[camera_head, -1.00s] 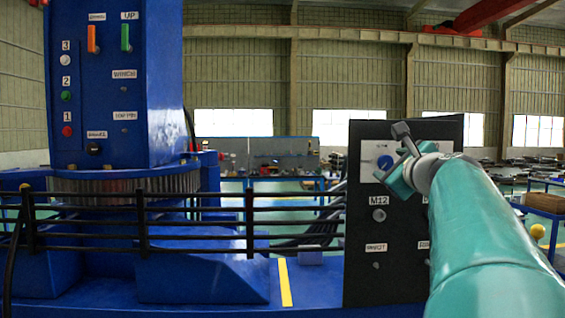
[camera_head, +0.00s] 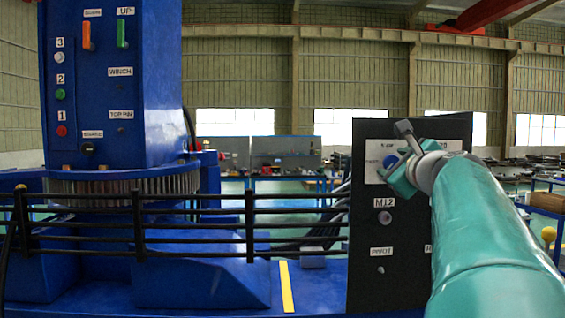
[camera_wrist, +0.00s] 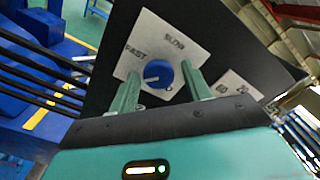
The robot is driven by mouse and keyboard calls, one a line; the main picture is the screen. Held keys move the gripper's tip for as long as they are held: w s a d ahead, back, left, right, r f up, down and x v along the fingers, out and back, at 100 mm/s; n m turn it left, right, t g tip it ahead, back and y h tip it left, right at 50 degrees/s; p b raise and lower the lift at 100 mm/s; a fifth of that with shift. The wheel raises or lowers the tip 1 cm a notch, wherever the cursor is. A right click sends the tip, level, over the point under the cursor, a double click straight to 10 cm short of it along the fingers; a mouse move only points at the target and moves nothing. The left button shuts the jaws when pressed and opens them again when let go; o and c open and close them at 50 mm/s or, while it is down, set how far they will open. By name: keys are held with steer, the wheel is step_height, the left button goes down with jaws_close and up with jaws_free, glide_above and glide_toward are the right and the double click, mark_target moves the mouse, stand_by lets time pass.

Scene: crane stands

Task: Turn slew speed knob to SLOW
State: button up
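The slew speed knob (camera_wrist: 159,75) is a blue round dial on a white plate (camera_wrist: 142,35) marked FAST at the left and SLOW at the top. Its white pointer line points left, towards the FAST side. In the head view, the knob (camera_head: 391,161) is partly hidden by my gripper (camera_head: 401,172). In the wrist view, my gripper (camera_wrist: 161,80) is open, with one teal finger on each side of the knob. I cannot tell whether the fingers touch it or are still short of the panel.
The black panel (camera_head: 362,220) carries an M12 socket (camera_head: 385,218) and a PIVOT label below the knob. Black rails (camera_head: 195,205) run across the left. A blue column (camera_head: 100,80) with buttons and levers stands behind them. A second white plate (camera_wrist: 238,92) lies right of the knob.

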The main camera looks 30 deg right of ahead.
steer(key=shift+w, duration=0.1)
steer(key=c, duration=0.7)
steer(key=shift+n, duration=0.3)
steer(key=n, duration=0.6)
steer(key=shift+f, duration=0.1)
steer(key=n, duration=0.6)
steer(key=shift+n, duration=0.3)
steer(key=n, duration=0.3)
steer(key=shift+n, duration=0.3)
steer(key=n, duration=0.3)
steer(key=shift+n, duration=0.3)
steer(key=n, duration=0.6)
steer(key=shift+n, duration=0.3)
steer(key=shift+d, duration=0.1)
